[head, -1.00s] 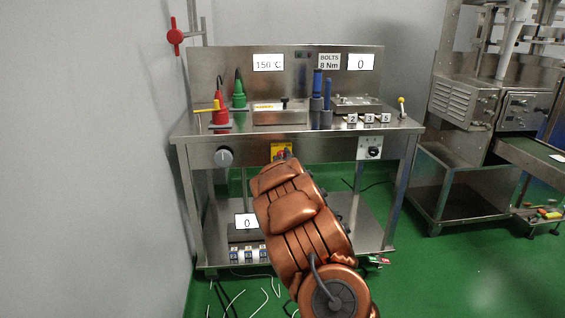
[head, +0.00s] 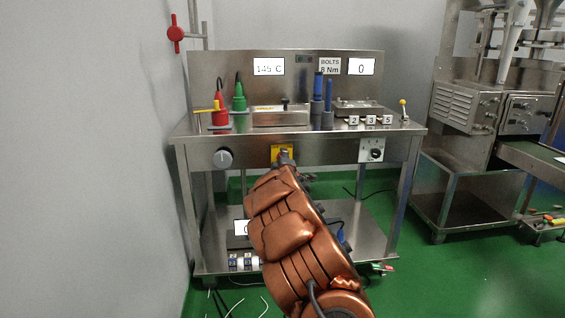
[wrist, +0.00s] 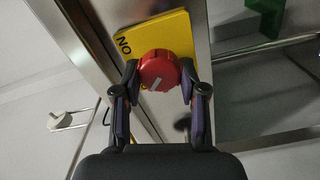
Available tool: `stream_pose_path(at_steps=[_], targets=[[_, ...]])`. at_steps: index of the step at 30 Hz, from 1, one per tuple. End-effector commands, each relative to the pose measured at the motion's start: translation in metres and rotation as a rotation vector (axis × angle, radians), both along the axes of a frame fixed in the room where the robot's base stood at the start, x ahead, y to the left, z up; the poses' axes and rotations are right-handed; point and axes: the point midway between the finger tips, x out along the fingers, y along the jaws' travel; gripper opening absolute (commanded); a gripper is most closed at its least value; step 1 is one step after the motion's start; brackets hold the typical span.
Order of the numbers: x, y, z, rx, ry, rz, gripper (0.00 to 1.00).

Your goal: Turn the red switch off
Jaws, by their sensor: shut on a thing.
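The red switch (wrist: 159,70) is a round knob with a white line, set on a yellow plate (wrist: 160,33) lettered "NO". The white line lies slanted in the wrist view. In the head view the yellow plate (head: 277,150) sits on the front of the steel workbench. My gripper (wrist: 161,88) has one finger on each side of the knob and is shut on it. In the head view my gripper (head: 285,157) covers the knob.
The steel workbench (head: 240,147) carries red and green bottles (head: 239,97), blue-handled tools and displays. A grey dial (head: 223,158) is left of the plate and a black knob (head: 376,154) right of it. Steel machinery (head: 470,100) stands at the right. Green floor lies between.

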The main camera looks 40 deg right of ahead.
Motion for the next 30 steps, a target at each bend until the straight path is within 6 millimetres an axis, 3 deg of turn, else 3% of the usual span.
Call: stream_pose_path(at_steps=[14, 15, 22, 30], targets=[[0.0000, 0.0000, 0.0002, -0.011, 0.008, 0.000, 0.07], [0.0000, -0.0001, 0.0003, -0.010, 0.008, 0.000, 0.45], [0.0001, 0.0001, 0.0001, -0.010, 0.008, 0.000, 0.67], [0.0001, 0.0005, 0.0003, -0.010, 0.007, 0.001, 0.67]])
